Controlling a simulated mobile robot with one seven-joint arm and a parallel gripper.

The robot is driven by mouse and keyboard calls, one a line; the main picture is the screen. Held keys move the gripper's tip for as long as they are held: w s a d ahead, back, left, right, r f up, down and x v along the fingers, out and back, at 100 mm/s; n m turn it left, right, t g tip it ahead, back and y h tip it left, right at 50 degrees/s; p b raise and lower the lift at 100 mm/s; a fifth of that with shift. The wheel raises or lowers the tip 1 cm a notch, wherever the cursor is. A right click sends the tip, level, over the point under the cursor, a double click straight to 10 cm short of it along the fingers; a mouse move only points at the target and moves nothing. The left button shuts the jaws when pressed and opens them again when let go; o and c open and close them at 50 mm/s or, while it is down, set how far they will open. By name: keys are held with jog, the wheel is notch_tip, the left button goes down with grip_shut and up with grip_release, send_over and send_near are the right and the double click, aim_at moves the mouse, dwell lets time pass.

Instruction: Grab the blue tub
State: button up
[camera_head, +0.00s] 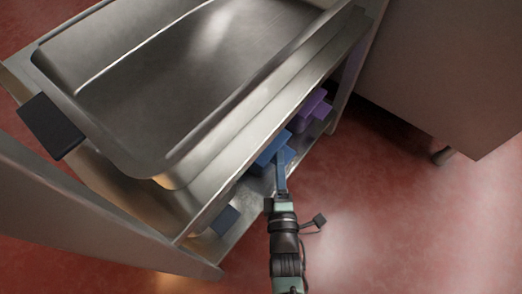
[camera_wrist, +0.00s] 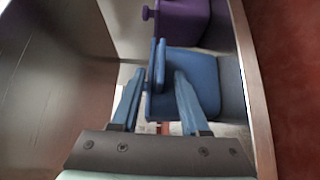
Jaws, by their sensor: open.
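The blue tub (camera_head: 270,150) sits on the lower shelf of the steel cart, under the cart's top. It also shows in the wrist view (camera_wrist: 200,75), with a thin upright blue part at its left side. My gripper (camera_head: 281,160) reaches in from the open side of the shelf. In the wrist view my gripper (camera_wrist: 160,75) is open, with its two blue fingers on either side of the tub's thin part and near edge. I cannot tell whether either finger touches the tub. In the head view the cart top and my gripper hide part of the tub.
A purple tub (camera_head: 314,110) stands beyond the blue tub on the lower shelf (camera_head: 205,245). A dark blue block-like thing (camera_head: 225,220) is at the shelf's near end. A large steel basin (camera_head: 190,80) fills the cart top. Red floor (camera_head: 390,220) is clear at the right.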

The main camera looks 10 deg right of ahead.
jog(key=shift+c, duration=0.3)
jog(key=shift+f, duration=0.1)
grip_shut()
dwell(0.9)
jog(key=shift+r, duration=0.25)
